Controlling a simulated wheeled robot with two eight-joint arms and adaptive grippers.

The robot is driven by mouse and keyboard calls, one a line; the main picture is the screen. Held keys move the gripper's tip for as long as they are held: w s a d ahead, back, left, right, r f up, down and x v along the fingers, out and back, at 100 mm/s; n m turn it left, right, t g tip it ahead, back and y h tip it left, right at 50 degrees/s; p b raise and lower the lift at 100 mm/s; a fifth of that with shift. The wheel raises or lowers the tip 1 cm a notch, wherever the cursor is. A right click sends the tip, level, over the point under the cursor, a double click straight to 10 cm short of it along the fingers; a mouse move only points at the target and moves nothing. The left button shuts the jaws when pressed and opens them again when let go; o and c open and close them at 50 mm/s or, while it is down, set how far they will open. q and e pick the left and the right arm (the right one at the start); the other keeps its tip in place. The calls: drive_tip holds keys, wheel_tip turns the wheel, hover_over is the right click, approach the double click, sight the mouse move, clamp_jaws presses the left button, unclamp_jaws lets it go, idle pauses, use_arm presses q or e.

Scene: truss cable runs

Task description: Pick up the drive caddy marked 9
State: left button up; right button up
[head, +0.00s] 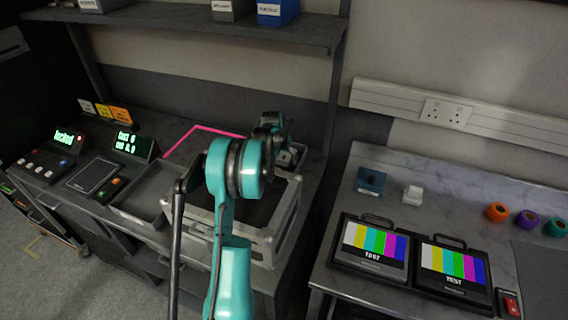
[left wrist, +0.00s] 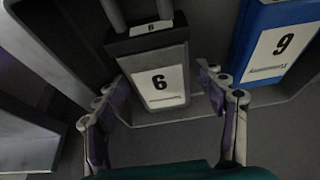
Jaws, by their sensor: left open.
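In the left wrist view a blue caddy (left wrist: 274,52) with a white label that reads 9 is at the upper right. A grey caddy (left wrist: 152,73) with a label that reads 6 is in the middle. My left gripper (left wrist: 158,78) is open, with its fingers on either side of the grey caddy's lower front; I cannot tell whether they touch it. The blue caddy is outside the fingers, to the right. In the head view my left gripper (head: 276,138) is over the grey case, and its arm hides much there. My right gripper is not in view.
A grey case (head: 284,230) stands under my left arm. A shelf (head: 180,22) with boxes is above. To the left are a tray (head: 140,205) and lit consoles. The right bench holds two test screens (head: 375,249) and coloured spools (head: 497,212).

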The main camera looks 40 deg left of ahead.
use_arm(q)
drive_tip(key=c, duration=1.2)
drive_tip(key=shift+r, duration=0.1)
